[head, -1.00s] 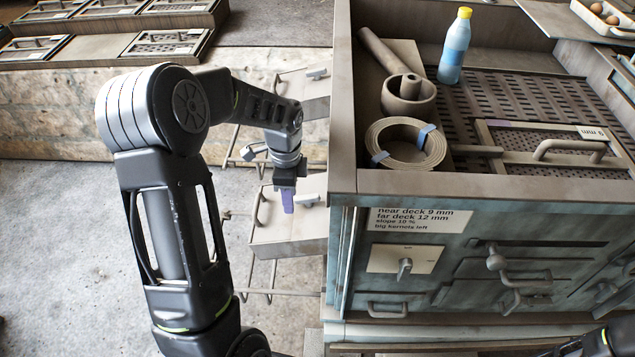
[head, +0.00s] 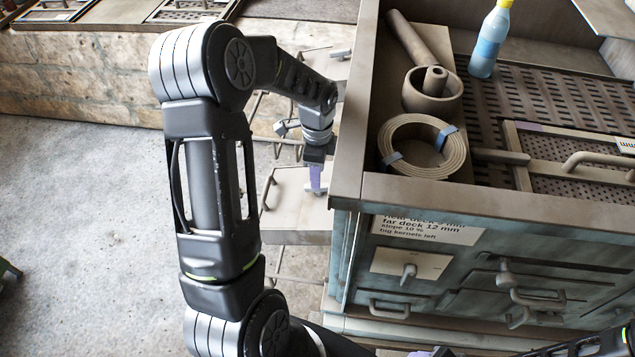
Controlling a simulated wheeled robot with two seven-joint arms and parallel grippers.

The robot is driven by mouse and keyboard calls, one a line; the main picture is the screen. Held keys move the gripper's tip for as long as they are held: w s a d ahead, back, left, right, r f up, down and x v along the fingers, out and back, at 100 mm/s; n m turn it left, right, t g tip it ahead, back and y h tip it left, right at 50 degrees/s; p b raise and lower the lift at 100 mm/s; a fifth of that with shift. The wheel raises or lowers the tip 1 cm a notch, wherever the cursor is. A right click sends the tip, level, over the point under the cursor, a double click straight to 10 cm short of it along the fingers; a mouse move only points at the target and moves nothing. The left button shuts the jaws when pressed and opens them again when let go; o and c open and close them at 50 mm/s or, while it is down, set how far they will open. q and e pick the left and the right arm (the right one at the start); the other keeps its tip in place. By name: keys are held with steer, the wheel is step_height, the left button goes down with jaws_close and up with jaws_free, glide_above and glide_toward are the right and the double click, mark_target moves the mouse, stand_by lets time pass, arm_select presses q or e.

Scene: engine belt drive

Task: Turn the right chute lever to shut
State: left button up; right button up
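Two grey chutes stick out from the left side of the machine, a far one (head: 327,66) and a near one (head: 290,208). A small pale lever (head: 341,53) sits on the far chute. Another small lever (head: 321,190) is on the near chute, mostly covered by my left gripper (head: 316,180). That gripper points down with a purple finger at this lever; I cannot tell whether it touches it or how wide its fingers are. Nothing in view labels which chute is the right one. My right gripper (head: 438,352) barely shows at the bottom edge, with its finger gap hidden.
The machine's tall side wall (head: 352,130) stands close to my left gripper. On its top are a belt roll (head: 422,147), a round cup (head: 432,90) and a bottle (head: 489,42). Its front has a knob (head: 408,274) and handles.

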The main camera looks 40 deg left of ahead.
arm_select(q)
step_height(320, 180, down, 5)
steer(key=shift+f+p, duration=0.2)
steer(key=shift+p, duration=0.15)
jaws_close()
stand_by(0.3)
